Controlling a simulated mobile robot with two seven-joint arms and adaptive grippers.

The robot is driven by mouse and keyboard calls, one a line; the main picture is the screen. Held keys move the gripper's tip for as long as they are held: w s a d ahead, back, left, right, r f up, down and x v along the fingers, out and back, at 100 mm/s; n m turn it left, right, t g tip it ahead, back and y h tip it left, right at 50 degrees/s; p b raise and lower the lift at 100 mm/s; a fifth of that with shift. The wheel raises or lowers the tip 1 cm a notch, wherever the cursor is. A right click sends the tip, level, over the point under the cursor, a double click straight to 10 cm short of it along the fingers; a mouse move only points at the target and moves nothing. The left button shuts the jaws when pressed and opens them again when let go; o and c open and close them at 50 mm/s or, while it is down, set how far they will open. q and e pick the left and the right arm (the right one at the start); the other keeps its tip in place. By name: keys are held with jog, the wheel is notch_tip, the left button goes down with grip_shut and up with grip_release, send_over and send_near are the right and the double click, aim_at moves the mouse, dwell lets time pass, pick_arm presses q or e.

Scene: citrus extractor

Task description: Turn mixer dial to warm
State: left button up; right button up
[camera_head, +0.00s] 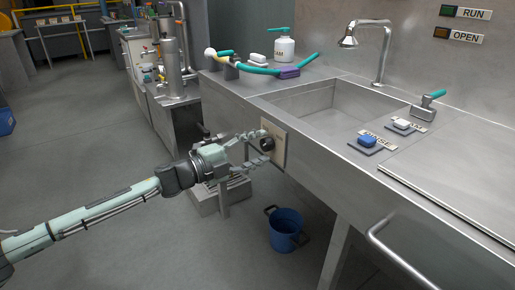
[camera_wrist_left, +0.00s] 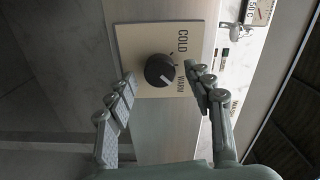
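The mixer dial (camera_wrist_left: 160,70) is a round black knob with a light pointer line. It sits on a cream plate (camera_wrist_left: 128,38) marked COLD and WARM. In the wrist view its line points down and slightly right, near the WARM lettering. In the head view the dial (camera_head: 267,144) is on the sink's front left face. My left gripper (camera_head: 263,147) is at the plate, its fingers spread apart. In the wrist view the left gripper (camera_wrist_left: 165,85) has one finger on each side of the dial, with gaps visible between them and it. My right gripper is not in view.
A steel sink (camera_head: 300,105) with a tap (camera_head: 365,38) spans the right. Blue and white labelled pieces lie on its rim. A blue bucket (camera_head: 286,230) stands on the floor below. A long handle (camera_head: 400,258) sticks out from the front right.

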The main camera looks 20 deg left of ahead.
pick_arm(q)
jog(key=v, duration=1.2)
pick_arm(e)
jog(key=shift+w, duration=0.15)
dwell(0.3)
